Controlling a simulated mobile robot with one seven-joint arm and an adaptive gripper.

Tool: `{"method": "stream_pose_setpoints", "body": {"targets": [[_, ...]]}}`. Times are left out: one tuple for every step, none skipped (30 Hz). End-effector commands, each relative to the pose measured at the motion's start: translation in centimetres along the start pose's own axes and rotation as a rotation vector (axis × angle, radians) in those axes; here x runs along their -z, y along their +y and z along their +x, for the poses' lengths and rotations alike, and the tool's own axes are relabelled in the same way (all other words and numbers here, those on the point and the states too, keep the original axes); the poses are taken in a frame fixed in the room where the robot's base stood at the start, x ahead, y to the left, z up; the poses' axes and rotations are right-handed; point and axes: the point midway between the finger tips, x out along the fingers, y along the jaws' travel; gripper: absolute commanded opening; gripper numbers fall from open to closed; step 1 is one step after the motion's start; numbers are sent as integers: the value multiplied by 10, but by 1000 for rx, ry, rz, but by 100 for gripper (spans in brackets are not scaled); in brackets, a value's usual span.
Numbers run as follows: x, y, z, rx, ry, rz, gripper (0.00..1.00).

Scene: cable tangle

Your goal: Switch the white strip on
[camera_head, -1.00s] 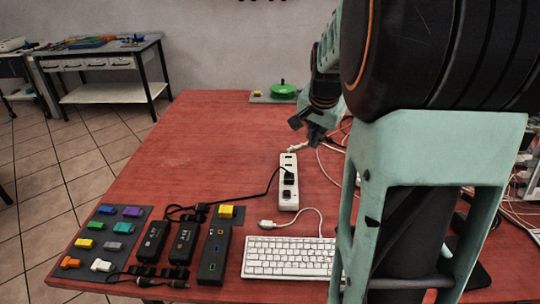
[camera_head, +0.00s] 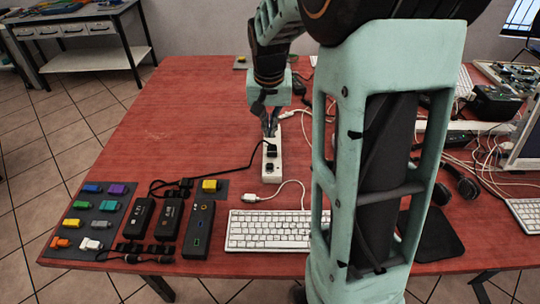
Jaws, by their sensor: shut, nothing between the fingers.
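The white strip (camera_head: 272,170) lies on the red table, pointing away from me, with a black plug (camera_head: 271,150) in it and a black cable running left from that plug. My gripper (camera_head: 270,130) is shut and empty, pointing down at the far end of the strip. Its fingertips overlap that end in the picture, and I cannot tell whether they touch it. The switch of the strip cannot be made out; the far end is partly hidden by my fingers.
A white keyboard (camera_head: 268,230) lies in front of the strip. Black adapters (camera_head: 168,220), a long black box (camera_head: 199,230) and a dark mat with coloured blocks (camera_head: 75,240) are at the left. Tangled cables and headphones (camera_head: 458,181) are at the right. The table's left middle is clear.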

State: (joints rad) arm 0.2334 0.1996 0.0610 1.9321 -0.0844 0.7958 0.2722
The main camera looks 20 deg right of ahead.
Motion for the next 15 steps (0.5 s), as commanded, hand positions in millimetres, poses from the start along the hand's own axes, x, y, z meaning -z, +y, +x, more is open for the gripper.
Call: {"method": "stream_pose_setpoints", "body": {"targets": [[0,0,3,-1,-2,1,0],[0,0,5,-1,-2,1,0],[-1,0,10,-1,-2,1,0],[-1,0,14,-1,-3,1,0],[-1,1,18,-1,-4,1,0],[-1,1,25,-1,-4,1,0],[-1,1,31,-1,-5,1,0],[-1,1,37,-1,-5,2,0],[-1,1,46,-1,-5,2,0],[-2,1,53,-1,-6,2,0],[-1,1,60,-1,-5,3,0],[-2,1,68,-1,-6,2,0],[-2,1,75,-1,-5,2,0],[-2,1,81,-1,-5,2,0],[-1,1,90,-1,-5,1,0]]}}
